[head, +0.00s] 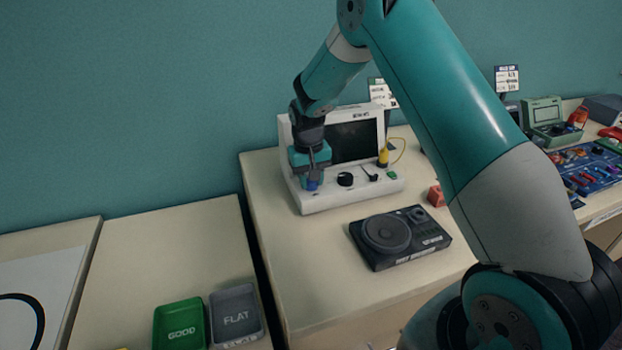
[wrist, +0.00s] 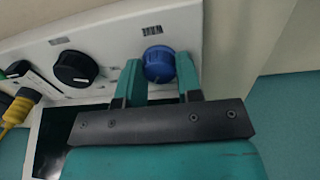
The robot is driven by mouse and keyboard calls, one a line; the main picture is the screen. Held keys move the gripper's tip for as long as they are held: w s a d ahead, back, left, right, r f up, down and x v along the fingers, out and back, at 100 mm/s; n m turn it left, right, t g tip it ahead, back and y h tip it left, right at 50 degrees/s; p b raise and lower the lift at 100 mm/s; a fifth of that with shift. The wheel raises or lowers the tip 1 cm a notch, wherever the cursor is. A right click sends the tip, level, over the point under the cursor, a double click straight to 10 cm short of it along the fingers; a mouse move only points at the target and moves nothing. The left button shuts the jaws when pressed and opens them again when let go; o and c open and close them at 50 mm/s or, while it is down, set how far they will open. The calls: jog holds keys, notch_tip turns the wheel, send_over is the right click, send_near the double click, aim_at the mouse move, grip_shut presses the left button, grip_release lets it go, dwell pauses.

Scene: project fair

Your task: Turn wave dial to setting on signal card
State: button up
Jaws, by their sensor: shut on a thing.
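A white instrument (head: 347,196) with a dark screen (head: 354,141) stands on the cream table. My gripper (head: 312,176) reaches down to its lower left front. In the wrist view my gripper (wrist: 158,72) has one finger on each side of a blue knob (wrist: 159,62) and is shut on it. The blue knob (head: 312,185) shows just below the fingers in the head view. A black knob (head: 345,180) sits beside it, also seen in the wrist view (wrist: 76,68). Labels by the knobs are too small to read. A white card (head: 383,93) stands behind the instrument, partly hidden, its text unreadable.
A yellow plug (head: 383,157) with a cable is at the instrument's right. A dark turntable-like box (head: 400,237) lies in front. Green (head: 180,326) and grey (head: 236,314) trays sit on the left table. A parts board (head: 590,168) is far right.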

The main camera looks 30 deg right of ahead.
aim_at(308, 181)
jog(key=shift+m, duration=0.6)
jog(key=o, duration=0.9)
jog(key=shift+o, duration=0.2)
jog(key=shift+r, duration=0.1)
notch_tip(308, 181, up, 17)
jog(key=b, duration=0.2)
jog(key=shift+w+a+r, duration=0.15)
jog(key=shift+a, duration=0.2)
